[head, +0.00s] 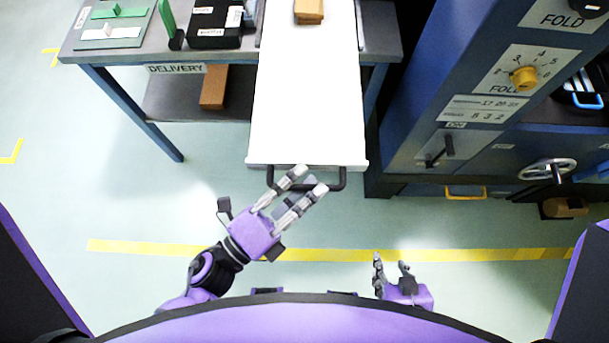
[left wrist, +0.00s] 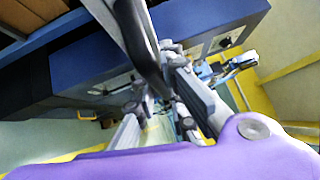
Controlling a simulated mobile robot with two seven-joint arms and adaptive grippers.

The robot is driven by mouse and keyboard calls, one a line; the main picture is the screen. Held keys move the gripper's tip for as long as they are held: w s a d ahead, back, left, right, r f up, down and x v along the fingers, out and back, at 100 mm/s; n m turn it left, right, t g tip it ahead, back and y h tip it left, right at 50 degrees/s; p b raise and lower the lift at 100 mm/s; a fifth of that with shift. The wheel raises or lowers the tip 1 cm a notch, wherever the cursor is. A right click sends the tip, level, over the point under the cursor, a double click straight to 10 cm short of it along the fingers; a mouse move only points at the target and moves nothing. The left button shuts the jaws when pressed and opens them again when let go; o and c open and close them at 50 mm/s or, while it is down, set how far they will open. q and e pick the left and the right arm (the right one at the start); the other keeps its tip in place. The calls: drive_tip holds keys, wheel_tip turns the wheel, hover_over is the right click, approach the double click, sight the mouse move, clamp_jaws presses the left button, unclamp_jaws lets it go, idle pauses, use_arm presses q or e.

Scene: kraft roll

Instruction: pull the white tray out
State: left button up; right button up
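The white tray (head: 308,100) sticks out from the grey table towards me, long and flat. A black bar handle (head: 341,181) is fixed to its front edge. My left gripper (head: 309,181) is at the handle's middle with its fingers spread apart. In the left wrist view the dark handle bar (left wrist: 146,50) runs close by the fingers (left wrist: 160,100); I cannot tell whether they touch it. My right gripper (head: 392,266) is low in the head view, away from the tray, with its fingers apart and empty.
A brown block (head: 309,10) lies on the tray's far part. The table (head: 380,40) holds a black box (head: 215,25) and green pieces at left. A blue machine (head: 425,100) with a yellow knob (head: 523,77) stands close on the right. Floor in front is clear.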

use_arm(q)
drive_tip(key=o, duration=0.4)
use_arm(e)
drive_tip(key=shift+w, duration=0.1)
use_arm(q)
drive_tip(key=v, duration=1.2)
drive_tip(key=w+a+f+n+y+p, duration=0.4)
drive_tip(key=a+f+n+y, duration=0.6)
drive_tip(key=n, duration=0.8)
drive_tip(key=shift+s+a+r+n+g+y+p, duration=0.1)
drive_tip(key=shift+s+r+n+g+y+p, duration=0.15)
drive_tip(key=shift+s+n+g+y+p, duration=1)
drive_tip(key=shift+s+a+r+n+g+h+p, duration=0.1)
drive_tip(key=shift+s+r+n+g+p, duration=0.5)
drive_tip(key=shift+n, duration=1.55)
drive_tip(key=shift+s+a+f+n+g+y+p, duration=0.1)
drive_tip(key=shift+s+n+g+y+p, duration=0.55)
drive_tip(key=shift+s+n+p, duration=0.85)
use_arm(e)
wheel_tip(320, 180, up, 10)
drive_tip(key=w, duration=0.3)
drive_tip(key=shift+a+t+b, duration=0.3)
drive_tip(key=shift+a+t, duration=0.1)
drive_tip(key=shift+a, duration=0.05)
